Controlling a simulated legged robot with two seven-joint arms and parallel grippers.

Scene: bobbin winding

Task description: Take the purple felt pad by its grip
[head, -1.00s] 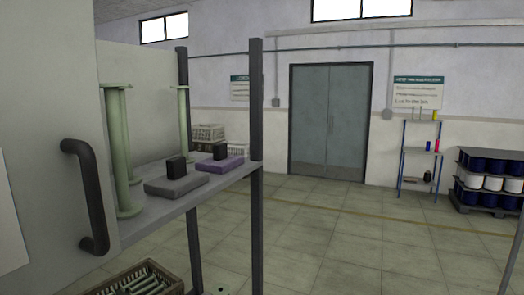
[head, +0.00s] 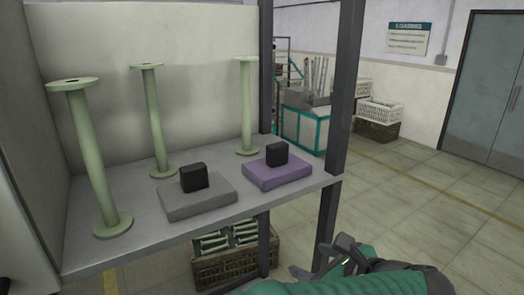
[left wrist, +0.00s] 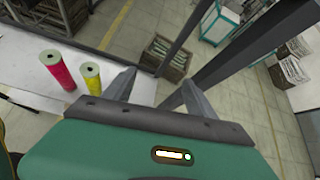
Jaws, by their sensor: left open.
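The purple felt pad (head: 277,176) lies flat near the front right corner of the shelf in the head view. Its black block grip (head: 276,153) stands upright on top. A grey pad (head: 196,203) with a similar black grip (head: 194,178) lies to its left. My left gripper (head: 325,262) is low at the bottom, below and in front of the shelf's right end, apart from the purple pad. In the left wrist view my left gripper (left wrist: 157,84) has its fingers spread, with nothing held. The purple pad cannot be made out there. My right gripper is out of view.
Green bobbins (head: 151,120) stand upright along the back of the shelf (head: 110,262). A dark post (head: 340,110) rises at its right front corner. A crate of bobbins (head: 228,262) sits below. Pink (left wrist: 58,72) and yellow (left wrist: 91,75) spools stand left of my left gripper.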

